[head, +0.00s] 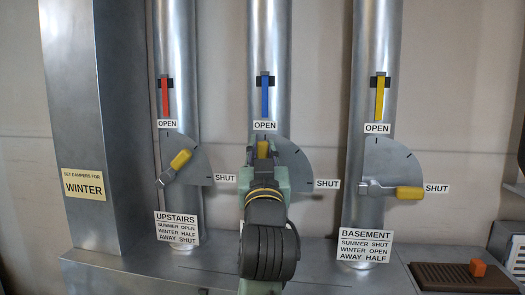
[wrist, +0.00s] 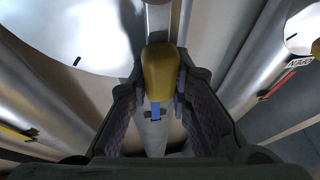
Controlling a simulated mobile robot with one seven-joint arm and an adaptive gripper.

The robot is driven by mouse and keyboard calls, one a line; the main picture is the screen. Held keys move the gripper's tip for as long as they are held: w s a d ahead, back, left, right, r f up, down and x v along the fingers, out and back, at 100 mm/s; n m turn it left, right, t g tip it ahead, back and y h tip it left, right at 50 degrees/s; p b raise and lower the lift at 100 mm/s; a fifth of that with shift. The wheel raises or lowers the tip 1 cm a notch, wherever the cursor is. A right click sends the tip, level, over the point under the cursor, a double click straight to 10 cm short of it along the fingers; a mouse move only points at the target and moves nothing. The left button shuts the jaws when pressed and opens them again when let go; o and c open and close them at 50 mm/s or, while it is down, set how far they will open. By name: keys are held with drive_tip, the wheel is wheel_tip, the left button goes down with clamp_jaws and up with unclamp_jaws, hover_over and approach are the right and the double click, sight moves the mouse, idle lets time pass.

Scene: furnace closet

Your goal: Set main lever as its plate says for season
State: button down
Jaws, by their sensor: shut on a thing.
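My gripper (head: 263,152) is shut on the yellow handle of the middle lever, which stands on the middle pipe under the blue tag (head: 265,97). The handle points up, in line with the pipe, towards the OPEN label (head: 264,126). In the wrist view the yellow handle (wrist: 160,72) sits between my fingers. The middle SHUT label (head: 327,184) is to the right of its grey dial (head: 300,165). My arm hides the lever's pivot and any plate below it. A sign (head: 83,184) at the left reads "SET DAMPERS FOR WINTER".
The upstairs lever (head: 178,163), on the left, is tilted between OPEN and SHUT. The basement lever (head: 408,192), on the right, lies level at SHUT. Their plates (head: 177,228) and (head: 366,246) sit below. A brown panel with an orange block (head: 478,268) is at the lower right.

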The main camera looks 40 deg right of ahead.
drive_tip(key=shift+s, duration=0.1)
idle(0.4)
drive_tip(key=m+h, duration=0.1)
drive_tip(key=m, duration=0.1)
drive_tip(key=s+d+m+g+h, duration=0.1)
drive_tip(key=m, duration=0.1)
drive_tip(key=s+m+g+h+b, duration=0.1)
drive_tip(key=m, duration=0.1)
drive_tip(key=shift+d+f, duration=0.3)
drive_tip(key=shift+d, duration=0.05)
drive_tip(key=shift+s+d+f+m+g+h+b, duration=0.3)
drive_tip(key=shift+m+g+h, duration=0.25)
drive_tip(key=shift+m, duration=0.7)
drive_tip(key=shift+s+d+f+m+g+h+b, duration=0.3)
drive_tip(key=shift+m+g, duration=0.35)
drive_tip(key=shift+m, duration=0.65)
drive_tip(key=shift+s+d+f+m+g+h+b, duration=0.2)
drive_tip(key=shift+s+d+m+g+h, duration=0.3)
drive_tip(key=shift+m, duration=0.75)
drive_tip(key=shift+w+a, duration=0.1)
drive_tip(key=shift+a, duration=0.05)
drive_tip(key=c, duration=1.4)
unclamp_jaws()
drive_tip(key=shift+c, duration=0.2)
drive_tip(key=v, duration=0.7)
drive_tip(key=shift+a, duration=0.3)
